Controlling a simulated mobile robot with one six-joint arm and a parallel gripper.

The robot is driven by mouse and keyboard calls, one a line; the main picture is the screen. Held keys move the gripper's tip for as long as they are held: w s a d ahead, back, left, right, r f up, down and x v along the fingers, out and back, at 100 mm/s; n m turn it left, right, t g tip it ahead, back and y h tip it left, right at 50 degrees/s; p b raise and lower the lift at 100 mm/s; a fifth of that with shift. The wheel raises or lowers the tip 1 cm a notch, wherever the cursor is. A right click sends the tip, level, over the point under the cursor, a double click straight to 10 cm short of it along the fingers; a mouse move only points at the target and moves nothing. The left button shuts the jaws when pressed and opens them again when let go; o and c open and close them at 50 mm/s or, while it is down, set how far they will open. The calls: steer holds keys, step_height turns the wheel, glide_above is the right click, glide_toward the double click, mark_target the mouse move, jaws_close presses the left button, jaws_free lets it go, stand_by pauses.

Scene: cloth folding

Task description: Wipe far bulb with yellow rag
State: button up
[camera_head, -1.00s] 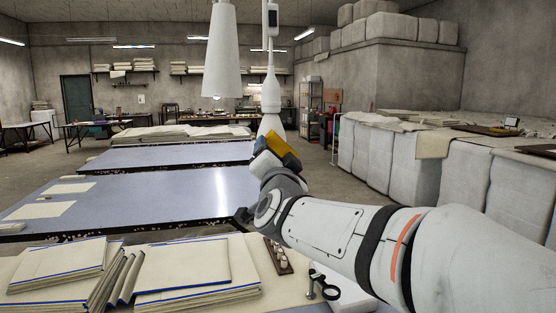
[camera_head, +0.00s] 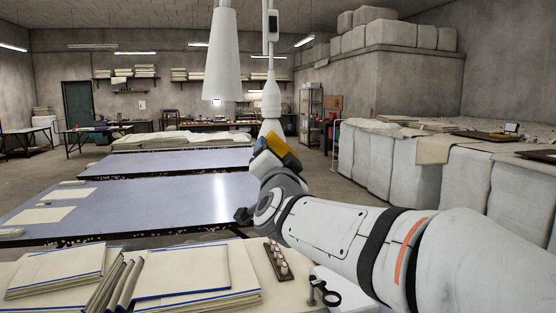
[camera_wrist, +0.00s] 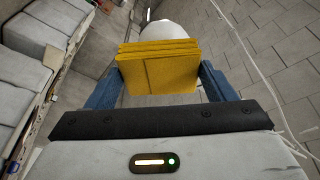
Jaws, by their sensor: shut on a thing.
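My gripper (camera_head: 277,153) is shut on the folded yellow rag (camera_head: 272,144), raised in mid-air above the tables. In the wrist view the rag (camera_wrist: 158,70) sits between the two blue fingers as a stack of folds. The far hanging lamp (camera_head: 271,97) is a narrow white fitting with a pale flared part (camera_head: 271,127) directly above the rag in the picture. In the wrist view a rounded white form (camera_wrist: 168,29), likely the far bulb, shows just beyond the rag's top edge. The rag partly hides it, and I cannot tell whether they touch.
A nearer white cone lamp (camera_head: 222,55) hangs to the left. Below are stacked cream cloths (camera_head: 195,270), a small tray with white knobs (camera_head: 277,260) and a magnifier (camera_head: 324,292). Blue-grey tables (camera_head: 150,205) stretch behind. Covered bales (camera_head: 415,175) stand at right.

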steer(key=shift+f+b, duration=0.3)
steer(key=shift+f, duration=0.35)
steer(key=shift+s, duration=0.1)
steer(key=shift+s+d, duration=0.25)
steer(key=shift+s, duration=0.65)
steer(key=shift+s+d, duration=0.3)
steer(key=shift+s, duration=0.65)
steer(key=shift+s+d, duration=0.25)
steer(key=shift+s, duration=0.65)
steer(key=shift+s, duration=0.1)
steer(key=s, duration=0.2)
steer(key=shift+s+d, duration=0.35)
steer(key=shift+d, duration=0.05)
